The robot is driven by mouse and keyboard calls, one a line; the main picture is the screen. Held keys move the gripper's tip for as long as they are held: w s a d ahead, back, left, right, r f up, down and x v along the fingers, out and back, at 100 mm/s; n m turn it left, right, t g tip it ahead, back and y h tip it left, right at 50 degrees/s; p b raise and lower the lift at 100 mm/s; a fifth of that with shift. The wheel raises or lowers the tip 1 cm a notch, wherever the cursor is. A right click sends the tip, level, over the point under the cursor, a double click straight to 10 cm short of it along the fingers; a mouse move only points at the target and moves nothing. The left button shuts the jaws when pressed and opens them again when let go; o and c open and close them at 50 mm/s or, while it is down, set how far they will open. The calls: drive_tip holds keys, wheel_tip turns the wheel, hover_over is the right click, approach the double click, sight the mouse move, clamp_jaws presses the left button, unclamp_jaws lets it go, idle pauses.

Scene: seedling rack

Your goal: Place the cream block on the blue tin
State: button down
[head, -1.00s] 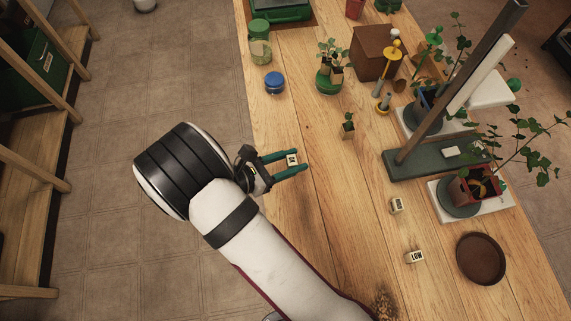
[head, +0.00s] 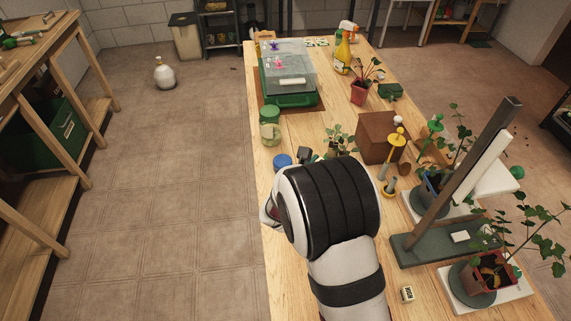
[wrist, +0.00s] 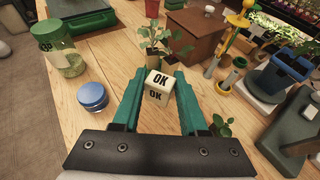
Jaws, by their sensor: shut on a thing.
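My gripper (wrist: 158,84) is shut on a cream block (wrist: 157,80) marked "OK" in the wrist view, one teal finger on each side. The block appears to be held above the table. The blue tin (wrist: 92,97) stands to the left of the left finger, apart from it, with its round lid bare. The tin (head: 283,160) also shows in the head view, just beyond my arm, partly hidden.
A green-lidded jar (head: 270,127) stands beyond the tin. Potted seedlings (wrist: 163,42) stand beyond the held block, near a brown box (wrist: 192,32). Another cream block (head: 407,294) lies on the table to the right of my arm. A stand (head: 440,243) and potted plants fill the right side.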

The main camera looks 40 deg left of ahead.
drive_tip(key=w+a+r+n+y, duration=0.3)
drive_tip(key=w, duration=0.3)
hover_over(282, 161)
drive_tip(key=shift+g, duration=0.4)
drive_tip(key=f, duration=0.6)
drive_tip(key=shift+w+d+f, duration=0.25)
drive_tip(key=shift+d, duration=0.15)
drive_tip(key=f, duration=0.4)
drive_tip(key=shift+s+a, duration=0.15)
drive_tip(key=shift+a, duration=0.25)
drive_tip(key=shift+f, duration=0.3)
drive_tip(key=shift+c, duration=2.2)
unclamp_jaws()
drive_tip(key=shift+f, duration=0.1)
